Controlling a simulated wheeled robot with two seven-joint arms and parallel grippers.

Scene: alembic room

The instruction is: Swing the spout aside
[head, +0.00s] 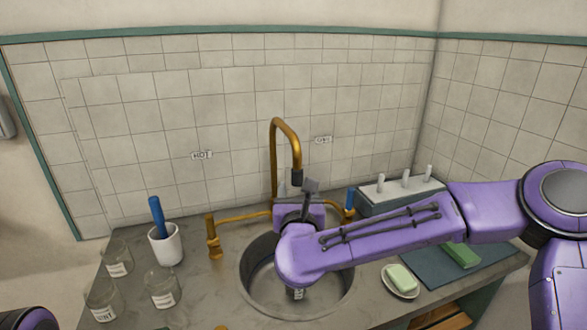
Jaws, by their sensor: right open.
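The brass gooseneck spout (274,150) rises behind the round sink (262,292), arches over to the right and ends in a dark nozzle (297,177) pointing down. My right arm reaches in from the right across the sink. Its open gripper (297,188) is at the nozzle, with a dark grey finger just to the nozzle's right. The other finger is hard to make out, and I cannot tell whether either touches the spout. The purple wrist hides the spout's foot and part of the sink. My left gripper is out of view.
The brass left tap (213,240) and a blue-topped right tap (350,200) flank the spout. A white cup (165,244) with a blue-handled tool and several glass jars (163,288) stand left. A soap dish (400,285), green sponge (461,255) and pegged rack (385,203) are right.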

